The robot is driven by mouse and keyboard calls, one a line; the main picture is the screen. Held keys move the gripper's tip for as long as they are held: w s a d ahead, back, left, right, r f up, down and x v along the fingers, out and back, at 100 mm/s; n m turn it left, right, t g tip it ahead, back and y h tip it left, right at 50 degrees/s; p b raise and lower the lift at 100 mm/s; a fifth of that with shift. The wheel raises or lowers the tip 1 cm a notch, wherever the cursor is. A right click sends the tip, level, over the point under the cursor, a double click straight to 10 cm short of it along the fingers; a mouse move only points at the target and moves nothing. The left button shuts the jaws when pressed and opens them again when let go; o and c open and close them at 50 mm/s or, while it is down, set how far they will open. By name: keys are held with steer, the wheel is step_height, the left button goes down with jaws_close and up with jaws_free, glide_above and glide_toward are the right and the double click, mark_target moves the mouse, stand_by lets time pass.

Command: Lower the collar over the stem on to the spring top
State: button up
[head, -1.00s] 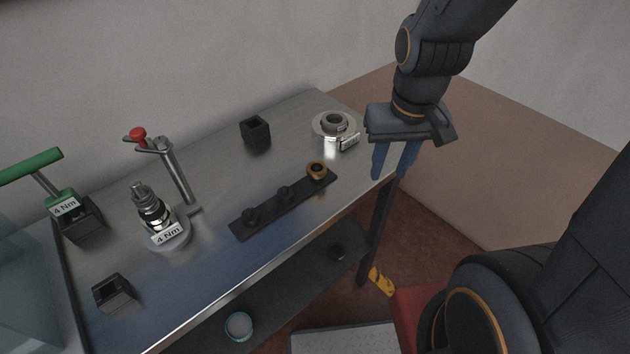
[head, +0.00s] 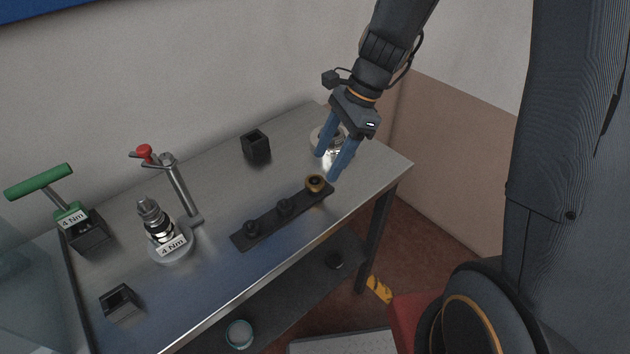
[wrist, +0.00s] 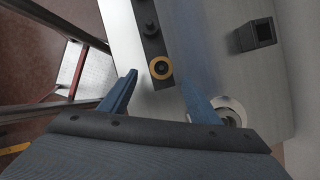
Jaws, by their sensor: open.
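The collar looks to be the small brass ring (head: 315,183) at the right end of a black peg rail (head: 268,222); it also shows in the wrist view (wrist: 161,68). The stem and spring assembly (head: 156,220) stands upright on a round base tagged 4 Nm at the left of the bench, its spring top bare of the brass ring. My gripper (head: 328,167) is open and empty, pointing down just above and beside the brass ring. In the wrist view its blue fingers (wrist: 160,84) are spread, with the ring between and slightly beyond their tips.
A post with a red knob (head: 145,151) stands behind the stem. A green T-handle (head: 40,182) is at far left. Black square holders (head: 256,146) stand on the bench (head: 215,250). A round metal part (wrist: 232,108) lies close by one finger.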

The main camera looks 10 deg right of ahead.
mark_target(315, 181)
steer(key=shift+p+x, duration=0.8)
steer(key=shift+x, duration=1.8)
steer(key=shift+a, duration=0.2)
steer(key=shift+r, duration=0.1)
steer(key=shift+c, duration=0.3)
steer(key=c, duration=1.1)
steer(key=shift+c, duration=0.2)
steer(key=shift+r, duration=0.1)
